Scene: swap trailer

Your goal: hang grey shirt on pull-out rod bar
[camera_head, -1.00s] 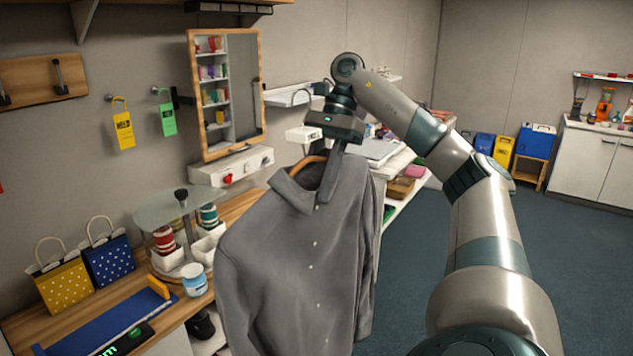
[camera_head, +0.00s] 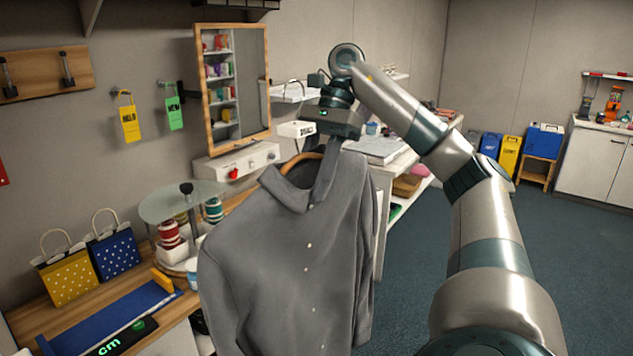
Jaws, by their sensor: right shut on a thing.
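The grey shirt (camera_head: 290,255) hangs on a wooden hanger (camera_head: 303,160) in the middle of the view, clear of the floor. My right gripper (camera_head: 334,140) is above the collar, shut on the shirt and hanger top; its fingertips are partly hidden by the collar. The shirt front with its buttons faces me, and it covers part of the wooden counter's right end. My left gripper is not in view.
The counter holds a round glass-topped spool stand (camera_head: 184,201), a yellow bag (camera_head: 68,277) and a blue bag (camera_head: 114,254). A white table stands behind the shirt. The blue floor at right is open.

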